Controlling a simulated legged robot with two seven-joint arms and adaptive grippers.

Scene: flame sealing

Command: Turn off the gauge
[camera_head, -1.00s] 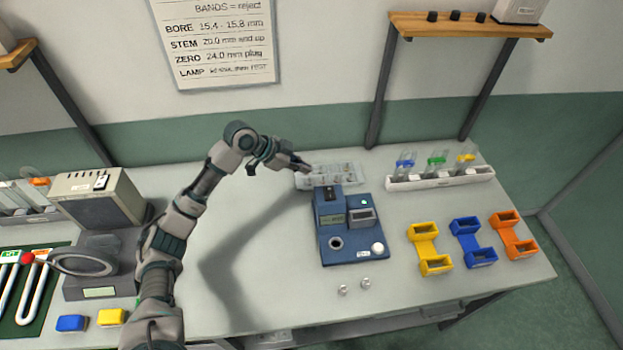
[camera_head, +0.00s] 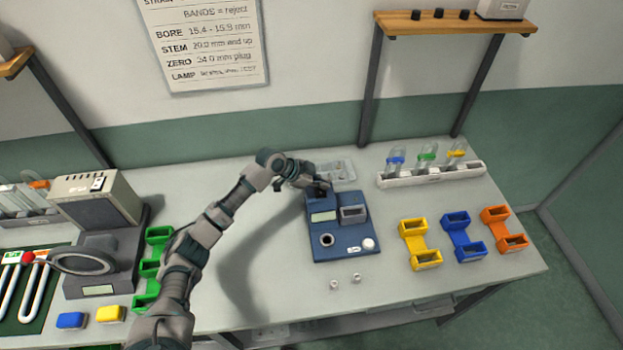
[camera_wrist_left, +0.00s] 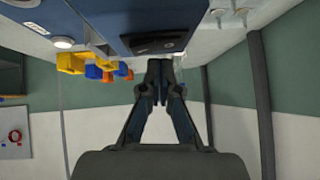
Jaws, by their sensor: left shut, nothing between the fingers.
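The gauge (camera_head: 365,246) is a blue box on the bench, with a small pale display (camera_head: 323,217), a grey slotted block (camera_head: 354,213), a round hole and a white round knob (camera_head: 368,243). My left gripper (camera_head: 325,186) is at the gauge's raised back part, its fingers shut and empty. A black switch plate on that part is mostly hidden by the gripper in the head view. In the left wrist view the shut fingertips (camera_wrist_left: 158,66) point at the blue housing, just below its black plate (camera_wrist_left: 155,43); contact cannot be told. My right gripper is out of view.
A clear tray (camera_head: 340,171) lies behind the gauge. A white tube rack (camera_head: 432,175) and yellow, blue and orange holders (camera_head: 421,257) stand to the right. Two small plugs (camera_head: 345,280) lie in front. A green holder (camera_head: 150,282) and a grey machine (camera_head: 95,205) are left.

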